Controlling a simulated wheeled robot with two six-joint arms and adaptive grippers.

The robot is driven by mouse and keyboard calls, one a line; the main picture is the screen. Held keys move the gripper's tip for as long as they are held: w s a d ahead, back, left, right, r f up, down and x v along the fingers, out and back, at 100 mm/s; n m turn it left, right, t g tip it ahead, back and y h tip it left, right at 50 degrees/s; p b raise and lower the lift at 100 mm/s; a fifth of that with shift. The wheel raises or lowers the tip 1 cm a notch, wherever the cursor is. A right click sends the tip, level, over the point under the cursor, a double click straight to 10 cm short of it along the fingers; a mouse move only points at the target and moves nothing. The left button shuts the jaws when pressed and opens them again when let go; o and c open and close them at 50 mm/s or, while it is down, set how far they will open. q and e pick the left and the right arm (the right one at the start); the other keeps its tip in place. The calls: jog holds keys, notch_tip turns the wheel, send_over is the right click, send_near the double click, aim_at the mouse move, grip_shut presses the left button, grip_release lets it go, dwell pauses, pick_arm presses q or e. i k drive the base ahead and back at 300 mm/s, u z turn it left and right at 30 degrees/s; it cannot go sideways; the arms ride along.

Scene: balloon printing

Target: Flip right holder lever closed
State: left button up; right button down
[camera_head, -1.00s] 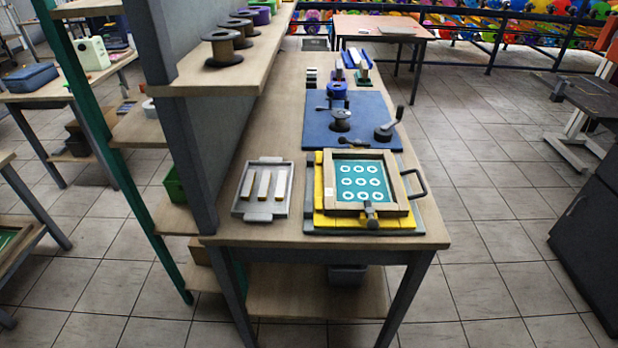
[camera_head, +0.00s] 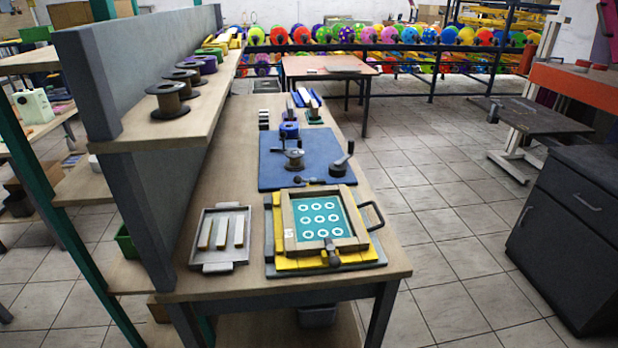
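On the workbench (camera_head: 230,276), a blue base plate (camera_head: 270,173) carries a metal spool-like holder (camera_head: 294,158) and, to its right, a dark holder with an upright lever handle (camera_head: 341,160). A small dark lever-like piece (camera_head: 310,181) lies at the plate's near edge. I cannot tell whether the right holder's lever is open or closed. Nearer stands a printing frame (camera_head: 290,222) with a teal screen of white rings, on a yellow base (camera_head: 287,264), with a dark handle on its right side. Neither of my grippers is in view.
A grey tray (camera_head: 203,257) with several light bars lies left of the frame. A shelf (camera_head: 140,136) with several spools overhangs the bench's left side. A dark cabinet (camera_head: 570,225) stands at the right. The tiled floor (camera_head: 450,250) between bench and cabinet is clear.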

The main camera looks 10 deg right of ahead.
aim_at(297, 179)
jog(key=z, duration=0.05)
jog(key=k, duration=0.55)
jog(key=u, duration=0.5)
jog(key=i, duration=1.55)
jog(key=z, duration=0.45)
